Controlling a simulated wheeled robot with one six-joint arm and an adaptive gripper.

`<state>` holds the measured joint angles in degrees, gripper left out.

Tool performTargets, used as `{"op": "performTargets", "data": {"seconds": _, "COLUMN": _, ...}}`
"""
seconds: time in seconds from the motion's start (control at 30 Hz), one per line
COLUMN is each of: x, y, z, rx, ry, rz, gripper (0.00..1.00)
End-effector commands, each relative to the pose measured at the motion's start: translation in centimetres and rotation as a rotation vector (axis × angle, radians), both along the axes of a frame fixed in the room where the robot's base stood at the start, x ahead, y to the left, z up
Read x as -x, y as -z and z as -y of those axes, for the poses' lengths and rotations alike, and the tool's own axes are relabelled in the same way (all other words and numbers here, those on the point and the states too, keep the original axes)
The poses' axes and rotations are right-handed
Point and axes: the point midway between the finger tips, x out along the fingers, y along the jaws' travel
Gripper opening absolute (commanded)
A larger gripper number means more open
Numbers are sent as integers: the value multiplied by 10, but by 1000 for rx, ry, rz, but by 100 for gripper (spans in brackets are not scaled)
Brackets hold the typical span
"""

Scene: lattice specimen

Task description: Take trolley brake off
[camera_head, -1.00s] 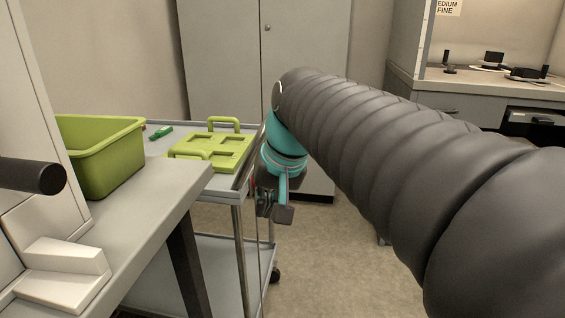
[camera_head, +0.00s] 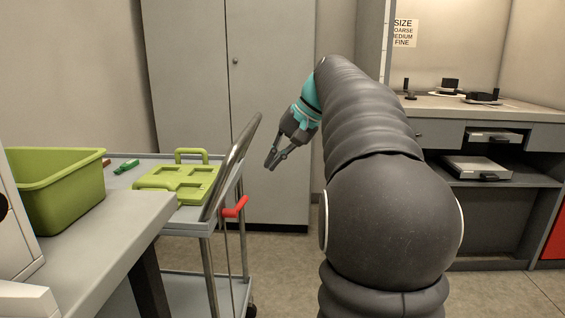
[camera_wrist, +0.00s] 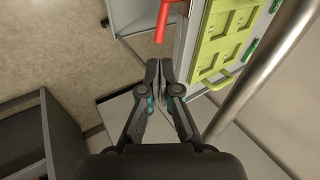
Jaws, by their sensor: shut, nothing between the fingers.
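The grey trolley (camera_head: 192,228) stands left of centre in the head view, with an upright push bar (camera_head: 238,150) at its right end. A red brake lever (camera_head: 235,207) sticks out from that end below the top tray. It also shows at the top of the wrist view (camera_wrist: 160,26), beyond my fingertips and apart from them. My gripper (camera_head: 271,164) is shut and empty. It hangs right of the push bar, above and to the right of the lever. In the wrist view my gripper (camera_wrist: 161,66) points toward the lever, its fingertips together.
A green tray with handles (camera_head: 180,184) and a small green piece (camera_head: 127,167) lie on the trolley. A green bin (camera_head: 60,195) sits on the bench at left. A tall cabinet (camera_head: 270,90) stands behind. A desk with shelves (camera_head: 500,180) is at right.

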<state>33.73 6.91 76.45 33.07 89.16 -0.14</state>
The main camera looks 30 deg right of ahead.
Motion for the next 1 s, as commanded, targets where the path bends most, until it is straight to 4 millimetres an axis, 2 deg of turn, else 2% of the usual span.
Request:
{"op": "performTargets", "data": {"seconds": 0.1, "x": -9, "y": 22, "z": -10, "rx": -1, "ry": -2, "rz": -3, "gripper": 0}}
{"op": "performTargets", "data": {"seconds": 0.5, "x": -37, "y": 79, "z": -37, "rx": 0, "ry": -2, "rz": -2, "gripper": 0}}
{"op": "performTargets", "data": {"seconds": 0.7, "x": -44, "y": 91, "z": -44, "rx": 1, "ry": -2, "rz": 1, "gripper": 0}}
{"op": "performTargets", "data": {"seconds": 1.0, "x": -45, "y": 93, "z": -45, "rx": 0, "ry": -1, "rz": 0, "gripper": 0}}
